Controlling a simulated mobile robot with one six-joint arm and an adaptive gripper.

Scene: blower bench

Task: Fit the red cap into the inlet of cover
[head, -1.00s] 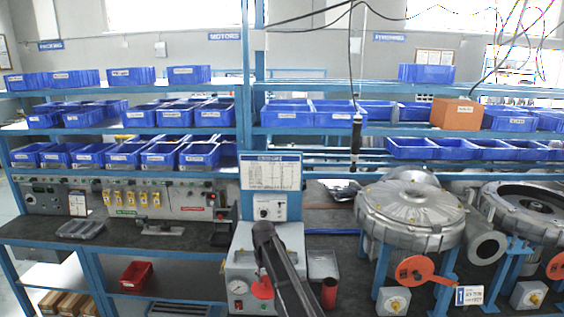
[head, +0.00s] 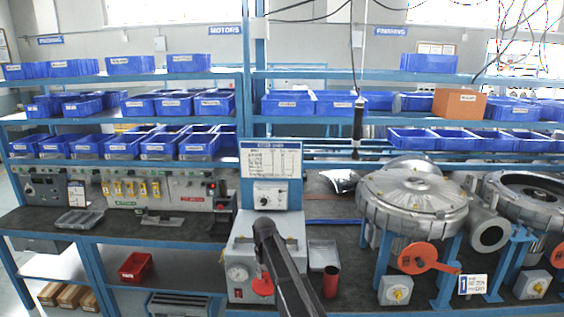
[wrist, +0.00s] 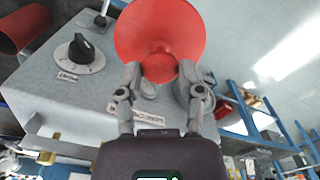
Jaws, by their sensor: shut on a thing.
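The red cap (wrist: 160,35) is a wide round disc with a narrower neck. My gripper (wrist: 158,78) is shut on that neck, with the disc beyond the fingertips. In the head view the cap (head: 262,287) hangs below my arm, in front of the grey test box (head: 243,240); the fingers are too small there to make out. The round silver blower cover (head: 412,198) sits on blue stands to the right, well apart from the cap. A round pipe opening (head: 490,234) shows beside it. I cannot tell which opening is the inlet.
A red cylinder (head: 330,281) stands right of the test box. A red disc on an arm (head: 418,257) stands before the cover. A second, open blower housing (head: 535,195) is at far right. Blue bins fill the shelves behind. A dark tool (head: 358,118) hangs on a cable.

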